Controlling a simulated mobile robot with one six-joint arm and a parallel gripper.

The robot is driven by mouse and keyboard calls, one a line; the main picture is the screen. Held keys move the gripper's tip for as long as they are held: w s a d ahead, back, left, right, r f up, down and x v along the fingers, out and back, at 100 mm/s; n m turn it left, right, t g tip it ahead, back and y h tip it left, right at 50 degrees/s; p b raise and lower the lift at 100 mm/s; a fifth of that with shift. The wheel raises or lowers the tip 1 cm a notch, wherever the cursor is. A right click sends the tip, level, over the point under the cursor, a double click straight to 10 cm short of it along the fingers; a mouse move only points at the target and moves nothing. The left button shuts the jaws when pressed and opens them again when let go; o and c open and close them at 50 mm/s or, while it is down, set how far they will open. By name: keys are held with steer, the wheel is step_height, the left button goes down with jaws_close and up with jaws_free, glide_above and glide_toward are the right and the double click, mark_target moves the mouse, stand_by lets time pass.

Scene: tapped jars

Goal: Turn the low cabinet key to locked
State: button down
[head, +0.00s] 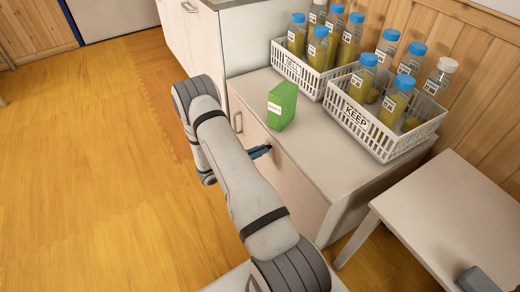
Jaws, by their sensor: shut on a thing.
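The low cabinet (318,168) stands against the wood-panelled wall, with a pale top and a pale front. My arm reaches across in front of it from the lower part of the head view. My gripper (263,151) shows as small dark blue fingers at the cabinet front, near its upper edge. It is shut on the key at the cabinet front. The key itself is hidden by the fingers or too small to make out, so its turn angle cannot be told. A metal handle (238,122) sits on the front, left of my gripper.
A green box (282,106) stands on the cabinet top near its front edge. Two white baskets hold several blue-capped jars; the nearer basket is labelled KEEP (383,139). A pale table (455,205) stands at right. The wooden floor (90,170) at left is clear.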

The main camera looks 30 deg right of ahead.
steer(key=c, duration=1.5)
jaws_free()
steer(key=shift+c, duration=0.2)
steer(key=a+p, duration=0.1)
steer(key=a, duration=0.6)
steer(key=shift+w+a, duration=0.2)
steer(key=shift+a, duration=0.2)
